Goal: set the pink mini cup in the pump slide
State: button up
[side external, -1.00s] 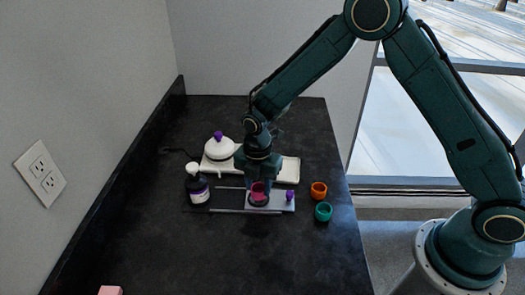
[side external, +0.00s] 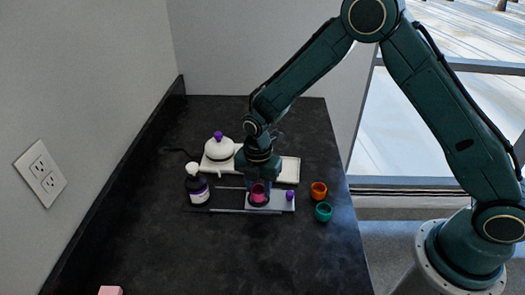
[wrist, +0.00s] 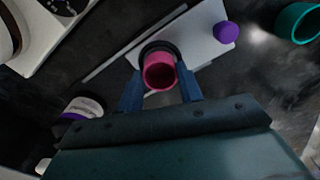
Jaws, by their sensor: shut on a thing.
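The pink mini cup (side external: 258,192) is upright between the fingers of my gripper (side external: 258,186), which is shut on it. In the wrist view the cup (wrist: 159,71) shows its open mouth between the two blue fingers of my gripper (wrist: 160,92). The pump slide (side external: 274,206) is a pale plate with rails and a purple knob (side external: 290,195) at its right end. The cup is at a dark round seat (wrist: 157,47) on the plate. I cannot tell whether the cup's base touches the seat.
An orange cup (side external: 319,189) and a teal cup (side external: 323,211) stand to the right.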

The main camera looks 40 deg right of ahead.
jog(key=shift+f, duration=0.3)
jog(key=o, duration=0.7)
jog(key=shift+r, duration=0.1)
jog(key=shift+r, duration=5.4)
jog(key=shift+r, duration=0.1)
